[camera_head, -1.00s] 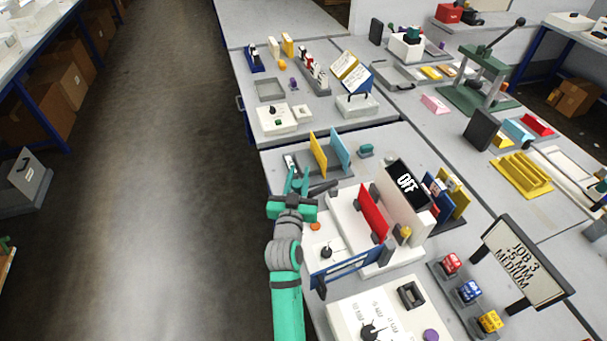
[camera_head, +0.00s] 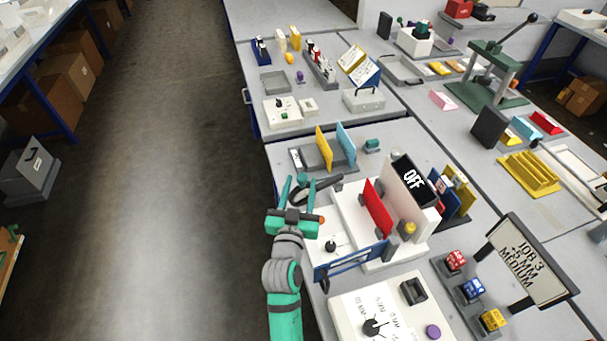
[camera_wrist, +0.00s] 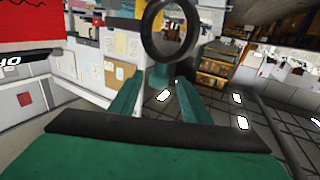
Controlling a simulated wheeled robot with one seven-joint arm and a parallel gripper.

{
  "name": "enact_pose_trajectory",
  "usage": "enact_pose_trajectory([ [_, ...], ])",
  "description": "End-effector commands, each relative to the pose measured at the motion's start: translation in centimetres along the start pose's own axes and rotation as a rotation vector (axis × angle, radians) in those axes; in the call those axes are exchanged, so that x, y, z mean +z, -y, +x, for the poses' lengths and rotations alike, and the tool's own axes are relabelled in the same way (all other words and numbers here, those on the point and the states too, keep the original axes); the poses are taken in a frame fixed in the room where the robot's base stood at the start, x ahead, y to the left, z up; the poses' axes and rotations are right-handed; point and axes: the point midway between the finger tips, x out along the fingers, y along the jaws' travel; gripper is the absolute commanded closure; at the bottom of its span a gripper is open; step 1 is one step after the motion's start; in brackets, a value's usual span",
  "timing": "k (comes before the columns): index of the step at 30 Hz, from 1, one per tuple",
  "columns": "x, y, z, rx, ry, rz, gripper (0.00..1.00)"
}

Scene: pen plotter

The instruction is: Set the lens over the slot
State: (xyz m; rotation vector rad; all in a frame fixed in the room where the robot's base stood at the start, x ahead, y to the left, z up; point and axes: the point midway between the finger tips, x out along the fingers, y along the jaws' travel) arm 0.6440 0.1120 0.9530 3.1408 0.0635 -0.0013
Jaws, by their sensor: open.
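The lens shows as a thick black ring (camera_wrist: 170,28) at the top of the wrist view, just beyond and above my fingertips. In the head view, the dark lens (camera_head: 304,192) is on a dark arm at the left edge of the plotter bench, partly hidden by my gripper. My gripper (camera_head: 295,186) is open, with its green fingers close to the lens. In the wrist view, the fingers (camera_wrist: 157,80) are apart with nothing between them. I cannot tell whether a finger touches the ring. I cannot make out the slot clearly.
A white plotter unit with a red panel (camera_head: 378,207) and an OFF display (camera_head: 414,180) stands right of my gripper. A grey tray with yellow and blue panels (camera_head: 346,142) lies behind.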

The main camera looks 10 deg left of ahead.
Motion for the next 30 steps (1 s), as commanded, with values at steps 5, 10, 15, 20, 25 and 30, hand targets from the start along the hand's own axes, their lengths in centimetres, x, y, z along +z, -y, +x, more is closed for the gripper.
enact_pose_trajectory([
  [5, 0.1, -0.1, -2.6, 0.001, 0.002, -0.001, 0.57],
  [10, 0.1, 0.0, -3.9, 0.001, 0.002, -0.001, 0.57],
  [15, 0.0, 0.0, -4.2, 0.001, 0.001, 0.0, 0.57],
  [20, 0.0, -0.1, -4.2, 0.002, 0.001, 0.0, 0.57],
  [25, 0.8, 0.1, -4.7, -0.006, 0.014, 0.0, 0.95],
  [30, 4.8, 0.9, -7.4, -0.04, 0.077, 0.009, 1.0],
])
